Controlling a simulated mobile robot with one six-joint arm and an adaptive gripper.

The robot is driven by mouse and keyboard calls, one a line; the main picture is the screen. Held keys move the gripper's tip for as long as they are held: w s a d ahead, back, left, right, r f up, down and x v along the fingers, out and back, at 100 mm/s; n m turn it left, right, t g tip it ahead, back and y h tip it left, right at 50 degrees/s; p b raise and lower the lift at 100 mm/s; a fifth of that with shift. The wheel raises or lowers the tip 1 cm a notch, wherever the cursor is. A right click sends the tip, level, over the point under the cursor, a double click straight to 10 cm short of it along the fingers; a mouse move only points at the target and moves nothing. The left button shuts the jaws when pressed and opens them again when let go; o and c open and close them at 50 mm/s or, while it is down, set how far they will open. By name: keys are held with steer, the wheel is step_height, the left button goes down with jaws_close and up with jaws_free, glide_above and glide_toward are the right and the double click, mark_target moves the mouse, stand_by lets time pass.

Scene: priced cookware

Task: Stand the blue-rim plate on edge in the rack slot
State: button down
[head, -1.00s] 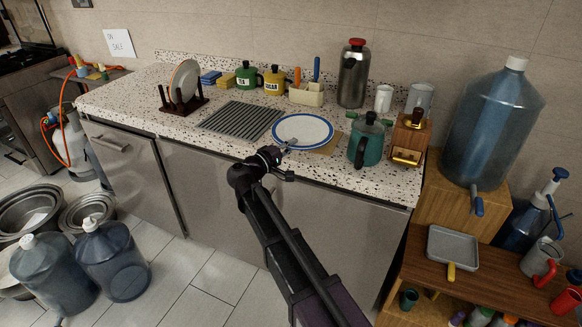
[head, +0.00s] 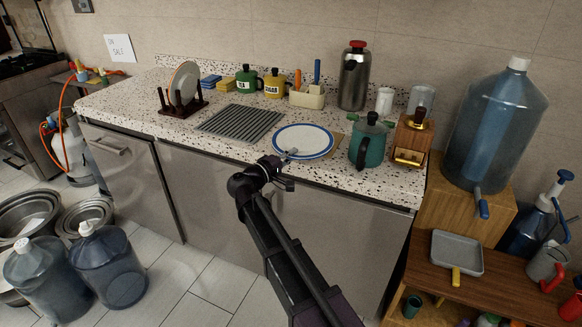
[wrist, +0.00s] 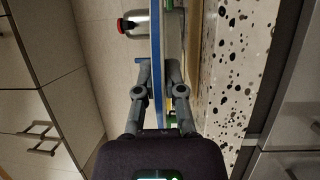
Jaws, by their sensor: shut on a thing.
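The white plate with a blue rim (head: 303,141) is roughly level at the counter's front edge in the head view. My gripper (head: 288,156) is shut on its near rim. In the wrist view the plate (wrist: 155,50) shows edge-on as a blue and white strip between my fingers (wrist: 159,75). I cannot tell whether the plate touches the counter. The dark wooden rack (head: 182,108) stands at the counter's left end. A white plate (head: 184,80) stands on edge in it.
A grey ribbed mat (head: 240,122) lies between rack and plate. Green (head: 247,78) and yellow (head: 274,82) pots and a utensil holder (head: 307,97) stand behind.

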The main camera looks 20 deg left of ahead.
steer(key=shift+f+b, duration=1.1)
steer(key=shift+f, duration=0.35)
steer(key=shift+f, duration=0.1)
steer(key=c, duration=0.7)
jaws_free()
steer(key=shift+c, duration=0.2)
steer(key=shift+f, duration=0.1)
steer(key=r+b+v, duration=0.1)
steer(key=v, duration=1.2)
steer(key=shift+s+a+f, duration=0.2)
steer(key=shift+s+f, duration=0.15)
steer(key=shift+s, duration=0.05)
steer(key=shift+d, duration=0.1)
